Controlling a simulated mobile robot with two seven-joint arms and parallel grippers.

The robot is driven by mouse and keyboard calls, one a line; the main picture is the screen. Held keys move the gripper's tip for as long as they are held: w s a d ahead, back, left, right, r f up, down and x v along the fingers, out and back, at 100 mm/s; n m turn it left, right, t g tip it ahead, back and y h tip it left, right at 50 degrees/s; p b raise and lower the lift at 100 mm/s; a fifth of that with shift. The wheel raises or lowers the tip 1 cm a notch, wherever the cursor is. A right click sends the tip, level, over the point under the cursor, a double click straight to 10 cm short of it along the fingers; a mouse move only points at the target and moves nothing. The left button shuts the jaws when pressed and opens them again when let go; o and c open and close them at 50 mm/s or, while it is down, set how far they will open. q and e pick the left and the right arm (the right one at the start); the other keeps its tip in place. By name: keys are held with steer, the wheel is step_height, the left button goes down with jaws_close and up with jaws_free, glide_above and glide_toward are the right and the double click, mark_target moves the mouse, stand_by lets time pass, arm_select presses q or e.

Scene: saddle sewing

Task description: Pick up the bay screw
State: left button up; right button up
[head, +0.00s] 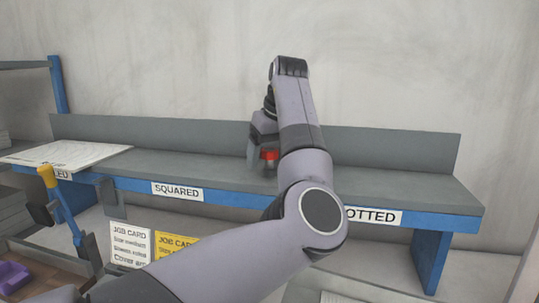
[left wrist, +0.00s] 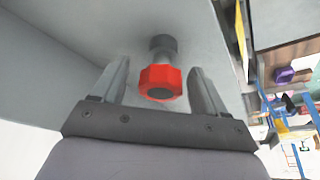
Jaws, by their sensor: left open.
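The bay screw (left wrist: 161,82) has a red faceted head and a dark grey round part behind it. In the left wrist view it lies between the two fingers of my left gripper (left wrist: 159,68), with a gap on each side. The fingers are open and do not touch it. In the head view the red head of the bay screw (head: 269,155) shows beside my left gripper (head: 258,150), over the grey bench shelf. My left arm hides part of the shelf there. My right gripper is not in view.
The grey bench (head: 400,187) has a low back wall and blue front edge with labels "SQUARED" (head: 177,191) and "OTTED" (head: 374,216). A white board (head: 70,155) lies at its left end. Job cards (head: 130,243) stand below. The bench's right end is clear.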

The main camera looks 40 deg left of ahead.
mark_target(267, 148)
arm_select(q)
steer(key=shift+a+f, duration=0.15)
steer(key=shift+f, duration=0.25)
steer(key=c, duration=1.1)
steer(key=shift+o, duration=0.2)
steer(key=shift+r, duration=0.1)
step_height(267, 148, up, 15)
stand_by(0.4)
